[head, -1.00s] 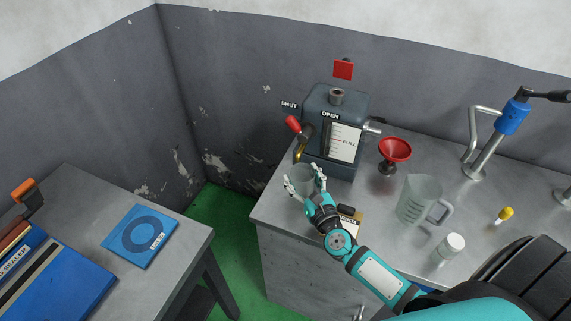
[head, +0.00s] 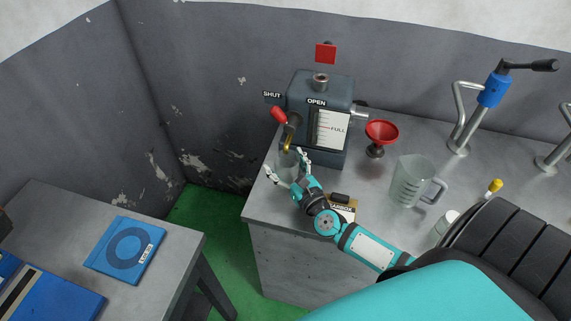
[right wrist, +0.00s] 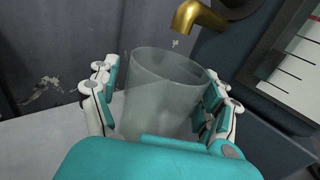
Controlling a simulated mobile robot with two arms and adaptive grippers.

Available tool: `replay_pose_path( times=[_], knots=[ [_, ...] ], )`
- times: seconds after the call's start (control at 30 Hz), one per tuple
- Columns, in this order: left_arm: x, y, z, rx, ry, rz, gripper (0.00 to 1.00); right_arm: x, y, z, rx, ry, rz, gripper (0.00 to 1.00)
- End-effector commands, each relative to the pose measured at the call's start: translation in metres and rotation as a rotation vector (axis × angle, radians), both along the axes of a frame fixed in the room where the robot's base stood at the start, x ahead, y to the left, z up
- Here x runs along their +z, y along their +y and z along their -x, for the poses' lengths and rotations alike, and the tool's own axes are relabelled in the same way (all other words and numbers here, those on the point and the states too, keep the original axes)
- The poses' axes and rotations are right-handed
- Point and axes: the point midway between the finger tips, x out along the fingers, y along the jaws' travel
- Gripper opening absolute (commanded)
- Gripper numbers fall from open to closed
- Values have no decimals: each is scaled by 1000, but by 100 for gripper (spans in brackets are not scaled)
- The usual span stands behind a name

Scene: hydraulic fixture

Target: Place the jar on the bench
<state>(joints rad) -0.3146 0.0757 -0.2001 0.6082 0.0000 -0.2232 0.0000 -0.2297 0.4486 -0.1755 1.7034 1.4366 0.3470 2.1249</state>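The clear jar (head: 288,161) is upright at the bench's left front corner, below and in front of the brass spout (head: 288,143) of the tank. Its base is hidden, so contact with the bench (head: 265,208) is not clear. My right gripper (head: 285,164) has its fingers spread on both sides of the jar. In the right wrist view the jar (right wrist: 163,98) looks empty and stands between the fingers, with a narrow gap at the left finger; the right finger overlaps its edge. My left gripper is not in view.
The grey tank (head: 317,110) with a red-handled lever (head: 279,115) stands just behind. A red funnel (head: 381,132), a measuring jug (head: 411,182) and a white-capped bottle (head: 446,222) are to the right. A side table (head: 170,255) stands at left across a floor gap.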

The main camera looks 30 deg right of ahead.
Motion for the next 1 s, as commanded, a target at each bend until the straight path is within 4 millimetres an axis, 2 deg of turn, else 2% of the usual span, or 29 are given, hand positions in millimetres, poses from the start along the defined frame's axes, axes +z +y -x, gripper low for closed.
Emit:
replay_pose_path(
  times=[0.43,0.57,0.8,1.0],
  knots=[
    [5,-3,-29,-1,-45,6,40,2,0,3,0,1,0,90],
    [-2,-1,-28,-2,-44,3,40,-1,2,25,0,3,-1,90],
    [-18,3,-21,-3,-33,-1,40,-2,6,78,1,3,1,90],
    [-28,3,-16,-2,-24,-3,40,0,9,108,0,1,1,90]
  ],
)
